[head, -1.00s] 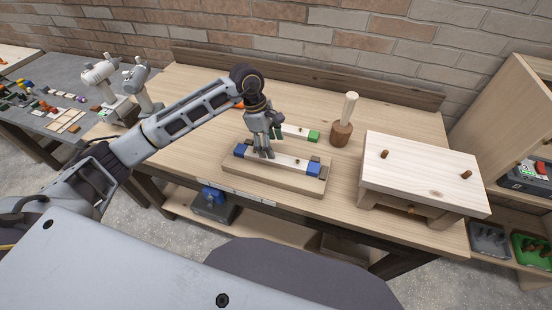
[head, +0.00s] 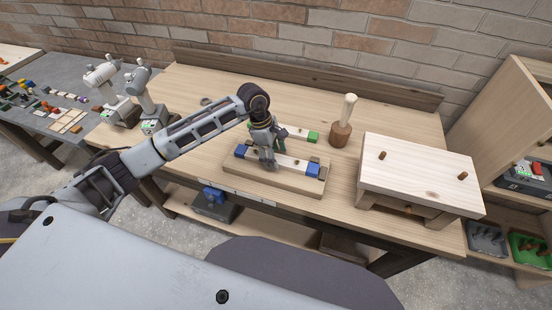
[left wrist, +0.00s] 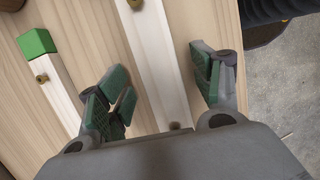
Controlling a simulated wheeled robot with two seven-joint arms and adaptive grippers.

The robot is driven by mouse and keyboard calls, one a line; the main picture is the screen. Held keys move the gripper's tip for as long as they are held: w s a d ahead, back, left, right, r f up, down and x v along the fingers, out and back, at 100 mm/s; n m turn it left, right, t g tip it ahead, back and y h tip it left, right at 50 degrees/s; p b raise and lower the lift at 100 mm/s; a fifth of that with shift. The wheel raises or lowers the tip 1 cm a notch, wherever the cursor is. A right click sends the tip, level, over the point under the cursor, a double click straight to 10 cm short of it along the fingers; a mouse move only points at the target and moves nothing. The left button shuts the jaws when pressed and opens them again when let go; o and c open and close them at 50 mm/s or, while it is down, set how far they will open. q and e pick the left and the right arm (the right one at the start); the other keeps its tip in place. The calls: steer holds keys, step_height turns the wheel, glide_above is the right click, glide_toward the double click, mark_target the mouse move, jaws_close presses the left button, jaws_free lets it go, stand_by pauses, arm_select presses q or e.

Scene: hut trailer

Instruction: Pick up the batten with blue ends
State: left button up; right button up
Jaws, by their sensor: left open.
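The batten with blue ends (head: 291,161) is a white bar lying on a light wooden block on the bench in the head view. One blue end shows left of my gripper and the other to its right. My left gripper (head: 268,163) is over the batten, left of its middle, pointing down. In the left wrist view the white batten (left wrist: 153,45) runs between the open fingers of my left gripper (left wrist: 162,90), with a gap on both sides. Its blue ends are out of that view. My right gripper is not in view.
A white batten with a green end (head: 313,138) lies just behind, close to my gripper. A wooden mallet (head: 341,132) stands beyond it. A small white-topped stand (head: 425,170) is to the right. White machines (head: 147,92) stand on the left. The bench's back left is mostly clear.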

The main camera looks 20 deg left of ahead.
arm_select(q)
steer(key=shift+d+f, duration=0.1)
steer(key=shift+f, duration=0.35)
steer(key=c, duration=1.2)
steer(key=shift+r, duration=0.1)
step_height(320, 180, up, 8)
steer(key=shift+r+b, duration=0.1)
steer(key=shift+b, duration=0.8)
steer(key=shift+r, duration=0.85)
